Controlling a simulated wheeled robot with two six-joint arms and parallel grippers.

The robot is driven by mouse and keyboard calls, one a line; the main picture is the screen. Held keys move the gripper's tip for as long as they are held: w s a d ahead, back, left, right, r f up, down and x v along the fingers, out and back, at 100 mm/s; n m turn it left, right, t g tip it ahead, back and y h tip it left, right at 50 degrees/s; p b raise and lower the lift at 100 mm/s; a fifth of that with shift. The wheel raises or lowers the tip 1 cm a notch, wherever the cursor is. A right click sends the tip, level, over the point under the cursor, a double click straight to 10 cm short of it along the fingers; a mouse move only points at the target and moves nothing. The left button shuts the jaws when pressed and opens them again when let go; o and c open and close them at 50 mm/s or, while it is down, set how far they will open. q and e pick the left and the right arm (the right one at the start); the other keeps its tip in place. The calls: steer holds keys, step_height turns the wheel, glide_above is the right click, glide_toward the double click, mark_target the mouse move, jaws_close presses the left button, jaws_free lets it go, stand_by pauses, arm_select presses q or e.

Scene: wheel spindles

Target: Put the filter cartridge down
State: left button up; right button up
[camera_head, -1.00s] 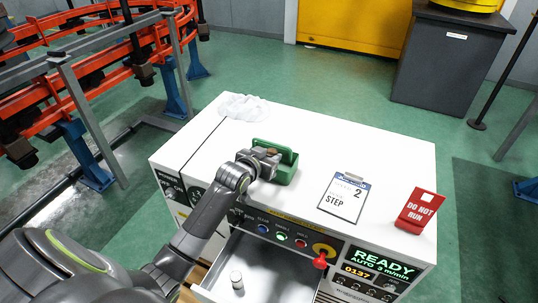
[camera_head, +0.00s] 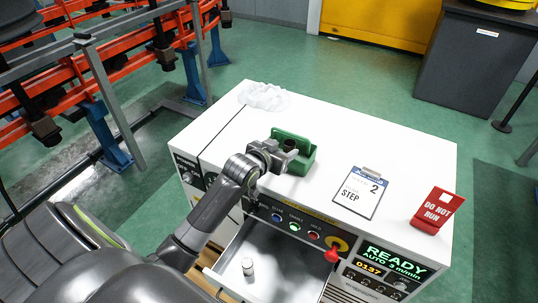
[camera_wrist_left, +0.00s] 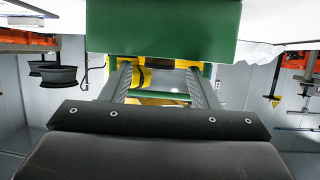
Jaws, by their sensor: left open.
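A green open-topped holder (camera_head: 304,160) stands on the white machine top. A small dark round piece (camera_head: 290,145) shows inside it; I cannot tell whether this is the filter cartridge. My left gripper (camera_head: 284,154) is open at the holder's left side, its fingers close to the dark piece. In the left wrist view the fingers (camera_wrist_left: 160,82) are apart with nothing gripped between them, and the green holder (camera_wrist_left: 162,30) fills the top. A small pale cylinder (camera_head: 247,266) stands in the open drawer (camera_head: 276,268). My right gripper is not in view.
A clipboard (camera_head: 358,193) and a red DO NOT RUN sign (camera_head: 436,210) stand right of the holder. Crumpled clear plastic (camera_head: 263,96) lies at the back left. A red knob (camera_head: 331,255) sticks out of the front panel. The top's back right is clear.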

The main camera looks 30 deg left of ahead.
arm_select(q)
steer(key=v, duration=0.8)
steer(key=shift+s, duration=0.2)
